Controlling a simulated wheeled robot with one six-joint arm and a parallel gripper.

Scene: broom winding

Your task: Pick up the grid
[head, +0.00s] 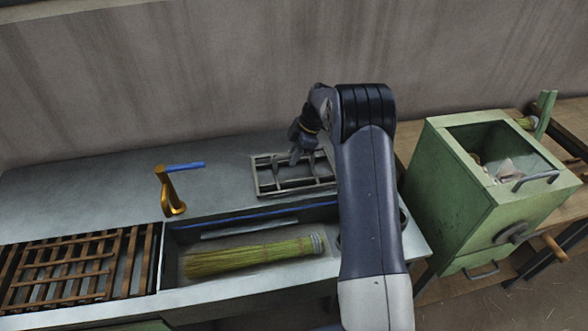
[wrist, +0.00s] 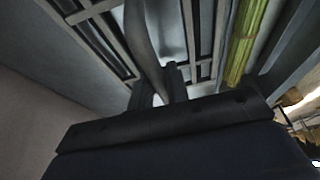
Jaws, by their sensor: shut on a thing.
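A grey metal grid (head: 268,178) lies on the grey counter behind the sink basin, its right part hidden by my arm. My gripper (head: 297,150) is at the grid, shut on one of its bars. In the wrist view the grid (wrist: 92,12) shows as pale bars close up, with my gripper (wrist: 165,88) against them. I cannot tell whether the grid touches the counter all along.
A straw broom head (head: 250,256) lies in the basin in front. A brass tap (head: 172,195) with a blue handle stands left of the grid. A brown wooden rack (head: 72,268) is far left. A green box (head: 465,210) stands right.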

